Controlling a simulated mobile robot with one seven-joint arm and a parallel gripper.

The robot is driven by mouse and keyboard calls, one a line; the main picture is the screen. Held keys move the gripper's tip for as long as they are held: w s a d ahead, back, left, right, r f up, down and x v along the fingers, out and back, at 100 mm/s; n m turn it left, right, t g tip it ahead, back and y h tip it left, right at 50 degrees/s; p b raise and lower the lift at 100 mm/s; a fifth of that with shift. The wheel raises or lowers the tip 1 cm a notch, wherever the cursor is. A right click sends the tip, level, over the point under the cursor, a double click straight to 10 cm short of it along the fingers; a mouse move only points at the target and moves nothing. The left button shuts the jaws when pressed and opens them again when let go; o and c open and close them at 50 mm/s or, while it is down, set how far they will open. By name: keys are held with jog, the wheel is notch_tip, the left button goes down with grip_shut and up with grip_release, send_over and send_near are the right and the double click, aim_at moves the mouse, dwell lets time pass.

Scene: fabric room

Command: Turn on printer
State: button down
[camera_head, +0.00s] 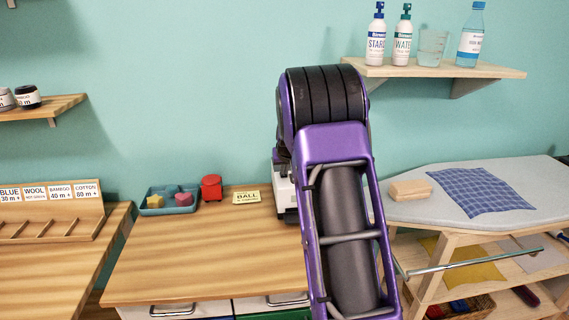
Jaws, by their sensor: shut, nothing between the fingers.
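A small white and dark device (285,194), which may be the printer, stands at the back right of the wooden table. My own purple arm hides most of it, so no button or light on it can be seen. My gripper does not show; it is behind the arm links, and its distance from the device cannot be told.
On the wooden table (190,265) are a teal tray (155,212) with small blocks, a red object (211,187) and a yellow "BALL" card (246,197). The table's front middle is clear. An ironing board (500,175) stands right, below a shelf (430,70) with bottles.

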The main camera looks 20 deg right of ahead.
aim_at(285, 182)
dwell(0.3)
jog(key=shift+s+f+b, duration=0.15)
jog(key=shift+f+b, duration=0.5)
jog(key=shift+b, duration=0.05)
jog(key=shift+r+p, duration=0.3)
jog(key=shift+r, duration=0.1)
jog(key=shift+r+p, duration=0.4)
jog(key=shift+r, duration=0.3)
jog(key=shift+r, duration=0.1)
jog(key=shift+r, duration=0.3)
jog(key=r+p, duration=0.1)
jog(key=r, duration=0.1)
jog(key=s+r+p, duration=0.1)
jog(key=r, duration=0.1)
jog(key=shift+a, duration=0.2)
jog(key=s+a+r, duration=0.2)
jog(key=s+r, duration=0.3)
jog(key=s, duration=0.2)
jog(key=shift+r, duration=0.2)
